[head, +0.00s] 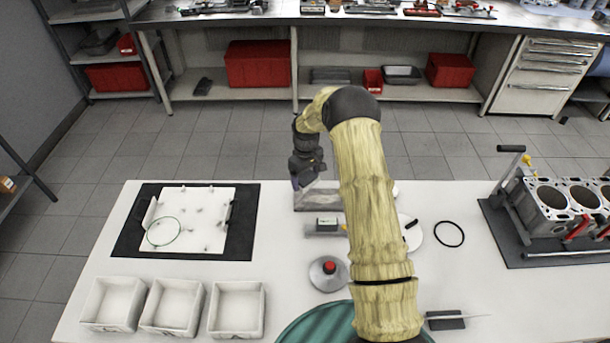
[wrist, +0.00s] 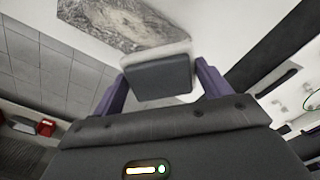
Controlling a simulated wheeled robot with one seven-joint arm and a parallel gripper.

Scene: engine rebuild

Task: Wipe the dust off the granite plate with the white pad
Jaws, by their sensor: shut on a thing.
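The granite plate (head: 304,201) is a grey mottled slab on the white table, partly hidden by my arm in the head view. In the wrist view the plate (wrist: 118,22) shows cloudy pale patches on its grey face. The white pad (wrist: 157,52) has a dark grey block-shaped back and a white underside. My gripper (wrist: 160,74) is shut on the pad's back between its two purple fingers. In the head view my gripper (head: 301,181) is near the plate's left part. The pad cannot be made out there. Whether the pad touches the plate is unclear.
A white tray (head: 212,238) on a black mat (head: 126,240) lies left. Three white bins (head: 237,311) stand front left. A red-topped round grey piece (head: 328,273) and a black ring (head: 449,234) lie nearer and right. An engine block (head: 552,211) stands far right.

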